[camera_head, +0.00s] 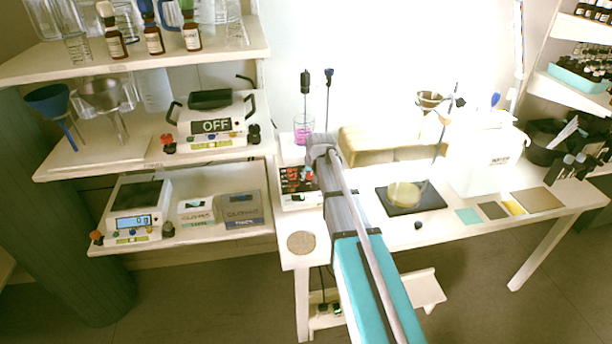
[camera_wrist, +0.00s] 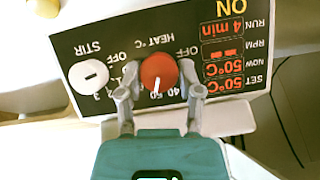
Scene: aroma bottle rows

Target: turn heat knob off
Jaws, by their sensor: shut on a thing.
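The red heat knob (camera_wrist: 158,72) is on the black front panel (camera_wrist: 110,30) of a stirring hotplate, which appears upside down in the wrist view. Its white pointer line faces the 40 to 50 marks, away from OFF. The display reads ON, with set and now both at 50°C. My gripper (camera_wrist: 156,88) has one finger on each side of the knob and is shut on it. The white stir knob (camera_wrist: 89,76) is to the left. In the head view, the hotplate (camera_head: 300,201) is partly hidden by my arm.
A beaker of pink liquid (camera_head: 304,128) stands behind the panel in the head view. A dish on a black pad (camera_head: 385,208) lies right of my arm.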

